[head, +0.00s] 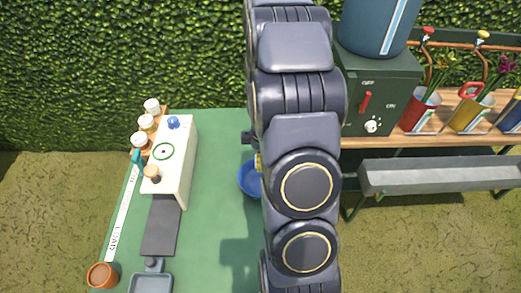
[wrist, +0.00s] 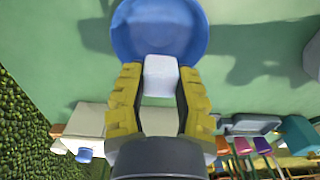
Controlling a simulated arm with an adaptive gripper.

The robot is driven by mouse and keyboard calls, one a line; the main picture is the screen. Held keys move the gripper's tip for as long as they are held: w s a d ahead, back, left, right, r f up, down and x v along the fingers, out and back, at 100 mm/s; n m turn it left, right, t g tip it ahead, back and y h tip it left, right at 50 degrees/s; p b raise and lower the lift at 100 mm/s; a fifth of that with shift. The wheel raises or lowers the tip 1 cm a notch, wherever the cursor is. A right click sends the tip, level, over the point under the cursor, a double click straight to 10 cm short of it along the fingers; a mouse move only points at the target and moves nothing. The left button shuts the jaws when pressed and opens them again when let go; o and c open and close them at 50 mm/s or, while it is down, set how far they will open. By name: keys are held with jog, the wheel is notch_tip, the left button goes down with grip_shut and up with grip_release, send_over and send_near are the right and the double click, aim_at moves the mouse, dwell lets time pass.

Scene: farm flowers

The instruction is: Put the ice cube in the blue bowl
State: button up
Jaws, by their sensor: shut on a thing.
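The ice cube, a pale whitish block (wrist: 160,78), sits between the yellow fingertips of my gripper (wrist: 158,88) in the wrist view. My gripper is shut on it. The blue bowl (wrist: 160,22) shows just beyond the cube in the wrist view, and the cube overlaps its near rim in the picture. I cannot tell how high the cube is above the bowl. In the head view the blue bowl (head: 249,179) lies on the green table, partly hidden behind my arm. The cube is hidden in the head view.
A white box-shaped machine (head: 176,160) with small jars beside it stands at the table's left. A grey tray (head: 151,284) and terracotta pot (head: 102,275) are at the near left. A green dispenser (head: 385,90) and flower buckets stand on a wooden shelf at right. Green tabletop (head: 222,150) is bare left of the bowl.

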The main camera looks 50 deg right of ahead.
jog(key=shift+f, duration=3.75)
jog(key=o, duration=0.8)
jog(key=shift+o, duration=0.2)
notch_tip(320, 180, up, 7)
